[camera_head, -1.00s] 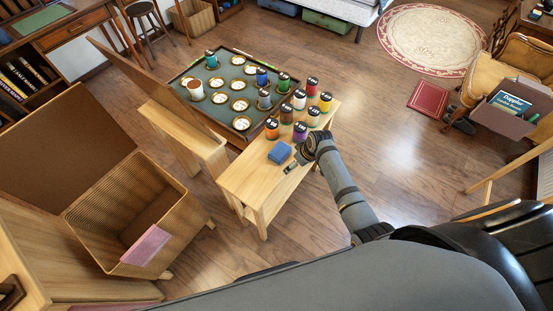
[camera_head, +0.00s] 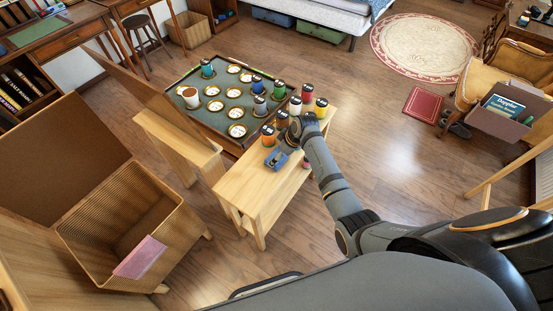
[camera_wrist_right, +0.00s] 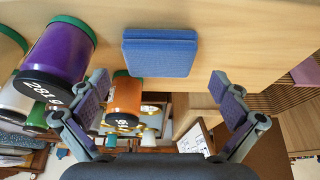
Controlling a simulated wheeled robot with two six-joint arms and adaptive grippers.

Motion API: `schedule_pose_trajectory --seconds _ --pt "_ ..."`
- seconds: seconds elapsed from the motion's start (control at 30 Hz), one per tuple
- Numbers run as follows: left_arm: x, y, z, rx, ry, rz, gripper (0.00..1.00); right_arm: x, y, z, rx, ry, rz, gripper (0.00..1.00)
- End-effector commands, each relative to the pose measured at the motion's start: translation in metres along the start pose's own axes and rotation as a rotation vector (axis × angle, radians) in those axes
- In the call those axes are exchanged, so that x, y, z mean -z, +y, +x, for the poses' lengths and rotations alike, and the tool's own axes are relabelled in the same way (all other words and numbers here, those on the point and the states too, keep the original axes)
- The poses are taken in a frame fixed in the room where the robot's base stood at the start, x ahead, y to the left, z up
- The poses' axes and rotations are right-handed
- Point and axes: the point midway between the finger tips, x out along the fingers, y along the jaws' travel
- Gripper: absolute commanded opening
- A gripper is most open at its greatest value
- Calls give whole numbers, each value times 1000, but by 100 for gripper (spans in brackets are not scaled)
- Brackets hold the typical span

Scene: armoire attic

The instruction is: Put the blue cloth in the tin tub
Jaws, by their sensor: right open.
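The blue cloth (camera_head: 274,158) is a small folded pad on the pale wooden bench, partly covered by my right gripper in the head view. In the right wrist view the blue cloth (camera_wrist_right: 160,52) lies flat on the wood, ahead of the jaws and between their lines. My right gripper (camera_wrist_right: 158,92) is open and empty, its two fingers spread wider than the cloth. In the head view the right gripper (camera_head: 283,153) is over the bench at the cloth. I cannot make out a tin tub in these frames. My left gripper is not in view.
Several numbered cans stand on the bench (camera_head: 254,186), including an orange one (camera_wrist_right: 124,98) and a purple one (camera_wrist_right: 60,52) close to my right fingers. A dark tray (camera_head: 222,128) with round discs lies behind. A wicker hamper (camera_head: 90,240) with a pink cloth (camera_head: 139,257) stands left.

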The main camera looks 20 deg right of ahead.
Motion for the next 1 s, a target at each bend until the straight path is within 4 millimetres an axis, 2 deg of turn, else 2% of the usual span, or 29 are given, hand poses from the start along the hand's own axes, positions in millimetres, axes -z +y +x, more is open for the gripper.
schedule_pose_trajectory --seconds 0.1,0.2,0.43,0.8,0.83,0.87,1.0 --pt "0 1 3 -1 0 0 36 -2 0 22 2 0 1 100" --pt "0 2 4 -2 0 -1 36 -2 0 31 2 0 1 100" --pt "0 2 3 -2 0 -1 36 -2 0 32 0 1 1 100" --pt "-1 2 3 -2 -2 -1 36 -2 0 32 0 0 1 50" --pt "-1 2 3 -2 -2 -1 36 -2 0 32 0 0 1 50" --pt "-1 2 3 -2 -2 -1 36 -2 0 32 0 0 1 45" --pt "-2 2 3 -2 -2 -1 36 -2 0 32 0 0 1 45"
